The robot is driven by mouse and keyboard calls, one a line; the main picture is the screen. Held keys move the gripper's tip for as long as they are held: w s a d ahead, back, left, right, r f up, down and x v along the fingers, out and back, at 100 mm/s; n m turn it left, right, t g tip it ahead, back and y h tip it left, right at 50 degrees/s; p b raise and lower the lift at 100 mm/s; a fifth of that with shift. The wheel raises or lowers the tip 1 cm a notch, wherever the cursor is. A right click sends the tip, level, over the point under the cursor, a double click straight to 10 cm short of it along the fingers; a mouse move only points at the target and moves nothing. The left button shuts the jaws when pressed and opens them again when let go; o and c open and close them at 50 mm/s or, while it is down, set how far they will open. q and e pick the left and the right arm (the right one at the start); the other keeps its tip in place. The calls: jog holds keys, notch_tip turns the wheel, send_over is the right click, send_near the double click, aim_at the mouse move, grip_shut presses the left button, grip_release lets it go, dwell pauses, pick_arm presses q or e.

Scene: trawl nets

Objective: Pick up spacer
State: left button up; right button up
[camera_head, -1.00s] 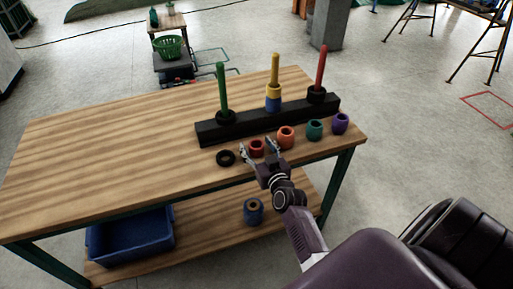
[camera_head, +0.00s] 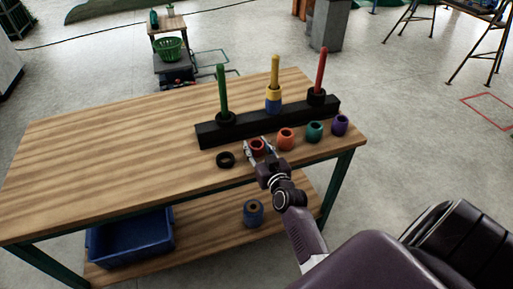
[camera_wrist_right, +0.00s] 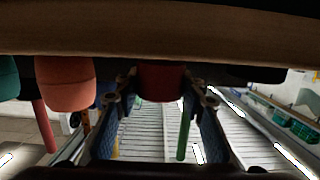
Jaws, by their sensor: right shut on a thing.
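A short dark red ring spacer (camera_head: 257,147) stands on the table in front of the black peg base. It also shows in the right wrist view (camera_wrist_right: 160,84), between the two fingers. My right gripper (camera_head: 259,144) is shut on this red spacer, one finger on each side, at table level. The gripper also shows in the right wrist view (camera_wrist_right: 161,92). Other spacers stand in the row: orange (camera_head: 286,140), teal (camera_head: 315,133) and purple (camera_head: 340,125). A flat black ring (camera_head: 226,160) lies to the left. My left gripper is not in view.
The black base (camera_head: 211,136) holds a green peg (camera_head: 222,90), a yellow peg (camera_head: 275,68) with yellow and blue rings, and a red peg (camera_head: 322,68). The left of the wooden table is clear. A blue bin (camera_head: 130,240) and a blue roll (camera_head: 253,218) are on the lower shelf.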

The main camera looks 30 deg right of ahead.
notch_tip(320, 180, up, 19)
jog(key=p, duration=0.1)
jog(key=shift+p, duration=0.4)
